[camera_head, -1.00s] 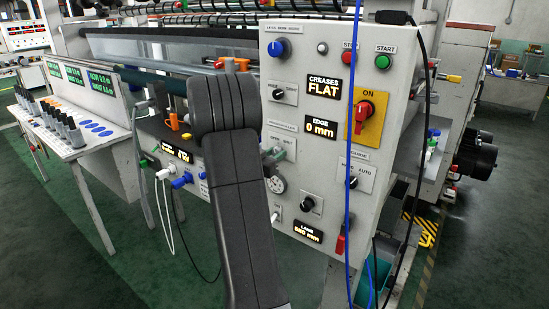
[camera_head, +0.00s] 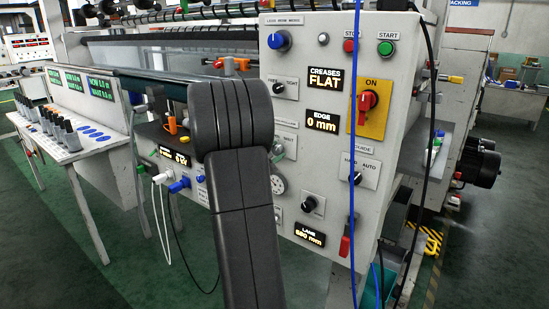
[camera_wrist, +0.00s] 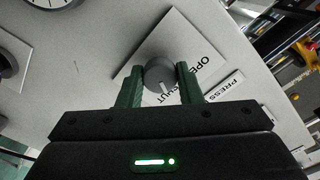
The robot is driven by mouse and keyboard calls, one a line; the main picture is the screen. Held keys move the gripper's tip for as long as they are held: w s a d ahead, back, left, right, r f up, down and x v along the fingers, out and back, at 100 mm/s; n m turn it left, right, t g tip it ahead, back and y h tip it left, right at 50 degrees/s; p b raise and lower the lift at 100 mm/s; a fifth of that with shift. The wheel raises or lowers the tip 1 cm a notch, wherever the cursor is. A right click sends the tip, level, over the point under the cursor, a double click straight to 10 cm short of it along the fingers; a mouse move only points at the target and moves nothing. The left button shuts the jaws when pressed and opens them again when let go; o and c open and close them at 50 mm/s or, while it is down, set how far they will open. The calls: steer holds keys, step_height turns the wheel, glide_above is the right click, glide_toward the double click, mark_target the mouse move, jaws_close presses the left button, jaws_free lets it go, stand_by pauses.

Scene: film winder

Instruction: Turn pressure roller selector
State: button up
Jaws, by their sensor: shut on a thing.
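The pressure roller selector (camera_wrist: 158,76) is a round grey knob on a white plate (camera_wrist: 180,38) lettered OPEN and what looks like SHUT. A smaller plate beside it begins with PRESS (camera_wrist: 222,88). The knob's white pointer line points toward the bottom of the wrist view. My gripper (camera_wrist: 159,82) has its two green fingers on opposite sides of the knob, shut on it. In the head view my own dark arm covers the knob, and only a bit of my gripper (camera_head: 278,151) shows at the arm's right edge.
The grey control panel (camera_head: 336,150) carries a yellow-backed red ON switch (camera_head: 367,103), other knobs and displays reading FLAT and 0 mm. A round dial (camera_wrist: 57,2) is close by. A blue cable (camera_head: 352,180) hangs before the panel. A side desk (camera_head: 60,140) stands left.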

steer(key=shift+m+b, duration=0.3)
steer(key=shift+m, duration=0.3)
steer(key=o, duration=1)
steer(key=v, duration=1.4)
